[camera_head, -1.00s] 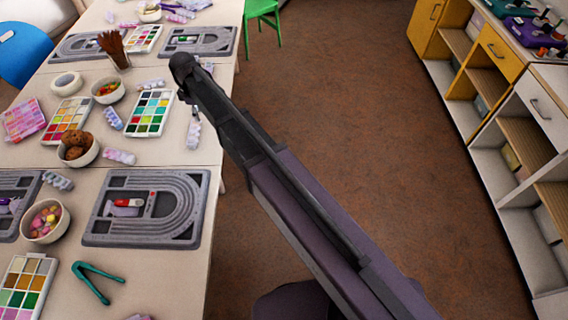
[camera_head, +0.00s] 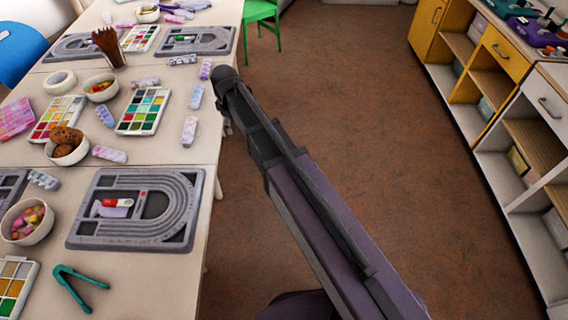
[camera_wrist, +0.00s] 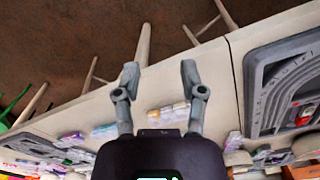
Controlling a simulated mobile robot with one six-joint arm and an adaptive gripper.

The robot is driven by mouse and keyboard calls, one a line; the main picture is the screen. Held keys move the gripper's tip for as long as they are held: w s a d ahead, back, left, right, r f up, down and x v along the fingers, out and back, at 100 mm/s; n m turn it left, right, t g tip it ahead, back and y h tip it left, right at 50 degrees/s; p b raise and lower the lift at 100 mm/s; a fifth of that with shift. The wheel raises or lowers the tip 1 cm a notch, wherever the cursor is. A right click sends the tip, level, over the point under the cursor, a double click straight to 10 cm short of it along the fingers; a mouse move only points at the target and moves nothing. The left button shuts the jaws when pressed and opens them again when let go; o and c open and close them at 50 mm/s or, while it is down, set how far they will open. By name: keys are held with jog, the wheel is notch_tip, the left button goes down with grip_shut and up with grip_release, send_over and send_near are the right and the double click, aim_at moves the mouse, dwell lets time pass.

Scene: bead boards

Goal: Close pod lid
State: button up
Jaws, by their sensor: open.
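Several small pastel pods with compartments lie on the table (camera_head: 190,158). One pod (camera_head: 190,130) lies near the table's right edge in the head view, with another pod (camera_head: 196,96) behind it. A pod (camera_head: 109,154) lies farther left, near the cookie bowl. I cannot tell from these views which lid stands open. In the wrist view my gripper (camera_wrist: 160,73) is open and empty, its two fingers apart. A pod (camera_wrist: 168,114) shows on the table between and beyond the fingers, not touching them. In the head view my arm hides most of my gripper.
Grey bead boards (camera_head: 137,210) lie on the table, one also in the wrist view (camera_wrist: 255,85). Paint palettes (camera_head: 143,111), a cookie bowl (camera_head: 66,155), a candy bowl (camera_head: 27,222) and green tweezers (camera_head: 75,288) stand around. The floor (camera_head: 330,120) right of the table is clear, up to shelves (camera_head: 510,150).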

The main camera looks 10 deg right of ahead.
jog(key=s+d+f+m+b, duration=0.3)
jog(key=d+f+b, duration=0.3)
jog(key=d, duration=0.2)
jog(key=s+d+f+m+b, duration=0.3)
jog(key=d+f+b, duration=0.2)
jog(key=d, duration=0.3)
jog(key=shift+s+f+m+b, duration=0.3)
jog(key=shift+f+b, duration=0.05)
jog(key=shift+f, duration=0.3)
jog(key=s+d+m, duration=0.6)
jog(key=s+d, duration=0.3)
jog(key=d, duration=0.1)
notch_tip(320, 180, up, 19)
jog(key=p, duration=1.9)
jog(key=shift+w+d+r, duration=0.15)
jog(key=shift+w+r, duration=0.05)
jog(key=shift+w, duration=0.15)
